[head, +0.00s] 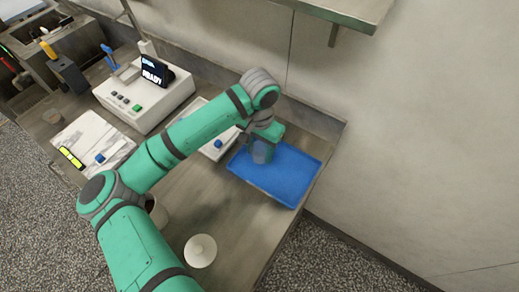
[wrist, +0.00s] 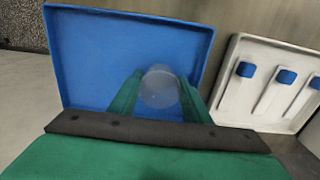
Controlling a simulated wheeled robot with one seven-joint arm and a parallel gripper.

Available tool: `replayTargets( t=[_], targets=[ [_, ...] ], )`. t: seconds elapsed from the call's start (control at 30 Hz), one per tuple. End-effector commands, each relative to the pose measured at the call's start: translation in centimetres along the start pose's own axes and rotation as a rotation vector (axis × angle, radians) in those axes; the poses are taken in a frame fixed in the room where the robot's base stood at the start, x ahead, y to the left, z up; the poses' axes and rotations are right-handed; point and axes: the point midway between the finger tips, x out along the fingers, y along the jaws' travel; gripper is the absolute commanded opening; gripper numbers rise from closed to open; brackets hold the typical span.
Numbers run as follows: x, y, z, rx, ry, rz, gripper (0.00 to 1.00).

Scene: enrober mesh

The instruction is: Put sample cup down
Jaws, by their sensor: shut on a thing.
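The sample cup (wrist: 160,88) is a clear, translucent cup held between the two fingers of my gripper (wrist: 158,95) in the wrist view. In the head view the cup (head: 261,151) shows at the end of my gripper (head: 266,140), over the left part of a blue tray (head: 293,174). The blue tray also fills much of the wrist view (wrist: 90,60) behind the cup. I cannot tell whether the cup's bottom touches the tray.
A white tray (wrist: 240,100) with blue-ended tools lies beside the blue tray. A white device reading READY (head: 143,101) stands at the back left. A white round lidded item (head: 200,250) is near the front edge. A wall shelf (head: 345,12) hangs above.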

Motion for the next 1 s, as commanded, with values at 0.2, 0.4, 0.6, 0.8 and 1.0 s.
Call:
replayTargets(
  t=[0.2, 0.4, 0.6, 0.8, 1.0],
  targets=[
    [0.2, 0.0, 0.0, 0.0, 0.0, 0.0, 0.63],
    [0.2, 0.0, 0.0, 0.0, 0.0, 0.0, 0.63],
    [-0.6, 0.0, 0.0, 0.0, 0.001, -0.001, 0.63],
    [-4.0, 0.0, -0.1, 0.002, 0.002, -0.002, 0.63],
    [-8.1, 0.0, -0.1, 0.001, 0.002, -0.002, 0.63]
  ],
)
